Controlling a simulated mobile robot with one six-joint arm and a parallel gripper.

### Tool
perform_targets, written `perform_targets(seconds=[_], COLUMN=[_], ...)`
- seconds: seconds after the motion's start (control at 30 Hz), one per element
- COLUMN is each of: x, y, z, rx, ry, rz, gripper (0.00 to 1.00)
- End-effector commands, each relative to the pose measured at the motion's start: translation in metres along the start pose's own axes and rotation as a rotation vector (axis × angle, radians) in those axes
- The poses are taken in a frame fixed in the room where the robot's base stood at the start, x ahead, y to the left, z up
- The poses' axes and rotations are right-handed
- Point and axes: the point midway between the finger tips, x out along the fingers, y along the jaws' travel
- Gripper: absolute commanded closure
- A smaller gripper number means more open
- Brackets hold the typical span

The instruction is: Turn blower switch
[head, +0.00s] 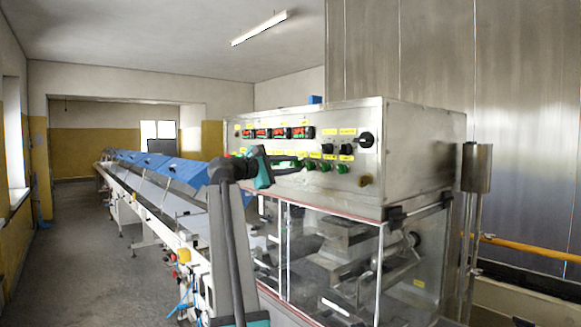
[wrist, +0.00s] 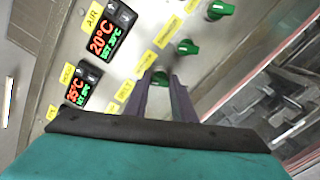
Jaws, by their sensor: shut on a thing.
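A row of green rotary switch knobs sits on the steel control panel (head: 375,112), each with a yellow label. In the wrist view my gripper (wrist: 161,84) is shut on one green knob (wrist: 160,78), with a purple-grey finger on each side of it. The label beside it is too blurred to read surely. Two more green knobs show free, one nearer (wrist: 187,47) and one farther up (wrist: 220,10). In the head view my gripper (head: 297,163) reaches the panel from the left, and the held knob is mostly hidden there.
Red and green temperature displays (wrist: 103,38) lie left of the held knob. Black knobs (head: 366,140) sit to the right on the panel. Below are clear enclosure windows (head: 330,250). A long conveyor (head: 150,190) with blue covers runs back on the left beside open floor (head: 70,240).

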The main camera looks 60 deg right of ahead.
Motion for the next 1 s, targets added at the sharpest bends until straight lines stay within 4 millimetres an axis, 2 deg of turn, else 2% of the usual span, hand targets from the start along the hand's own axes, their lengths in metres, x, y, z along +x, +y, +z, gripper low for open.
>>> perform_targets(seconds=[0.37,1.0], x=[-0.0002,-0.0006], y=[-0.0024,-0.0039], z=[-0.0022,-0.0034], rx=[0.162,0.738], ry=[0.001,0.001], rz=[0.000,-0.001], gripper=[0.99,0.99])
